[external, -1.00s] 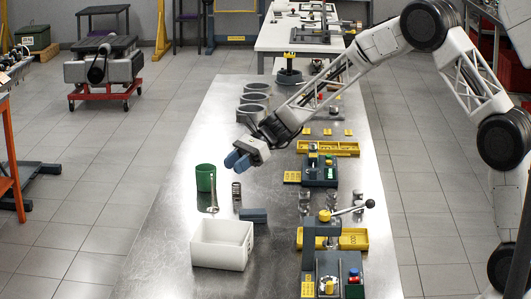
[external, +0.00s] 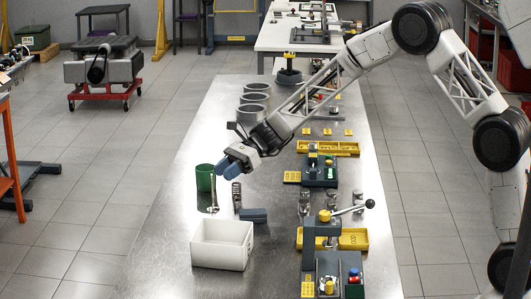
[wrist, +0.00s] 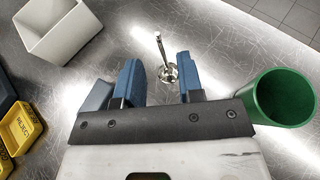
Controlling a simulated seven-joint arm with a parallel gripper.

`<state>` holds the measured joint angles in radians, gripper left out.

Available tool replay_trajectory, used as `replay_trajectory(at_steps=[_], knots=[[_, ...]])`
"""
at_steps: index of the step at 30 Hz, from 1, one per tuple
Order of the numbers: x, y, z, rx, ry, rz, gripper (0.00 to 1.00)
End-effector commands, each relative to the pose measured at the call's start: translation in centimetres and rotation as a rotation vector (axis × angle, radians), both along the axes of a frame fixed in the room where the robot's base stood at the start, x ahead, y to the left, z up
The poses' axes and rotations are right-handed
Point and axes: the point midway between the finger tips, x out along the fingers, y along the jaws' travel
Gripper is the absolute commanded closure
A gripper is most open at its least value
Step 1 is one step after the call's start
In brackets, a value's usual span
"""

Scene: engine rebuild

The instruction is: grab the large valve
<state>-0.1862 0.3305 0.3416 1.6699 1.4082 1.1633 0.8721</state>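The large valve (external: 213,192) is a shiny metal part with a thin stem and a wide round head. It appears to stand head down on the steel table, beside the green cup (external: 204,178). In the wrist view the valve (wrist: 168,73) shows in the gap between my two blue fingers, beyond their tips. My gripper (external: 227,167) is open and empty, above and slightly right of the valve in the external view. In the wrist view my gripper (wrist: 159,62) has its fingers wide apart, with the green cup (wrist: 275,98) close to the right finger.
A coil spring (external: 236,194) stands right of the valve, and a blue-grey block (external: 253,215) lies in front. A white bin (external: 222,246) stands nearer the camera. Fixtures and yellow trays (external: 328,147) line the right side. The table's left part is mostly clear.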

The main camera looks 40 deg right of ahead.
Motion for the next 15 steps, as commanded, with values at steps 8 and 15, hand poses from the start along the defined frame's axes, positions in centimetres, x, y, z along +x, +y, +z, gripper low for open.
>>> replay_trajectory(at_steps=[8, 15], knots=[[0.0, 0.1, 0.0, 0.0, 0.0, 0.0, 0.65], [0.0, 1.7, -0.7, 0.0, 0.002, 0.001, 0.65]])
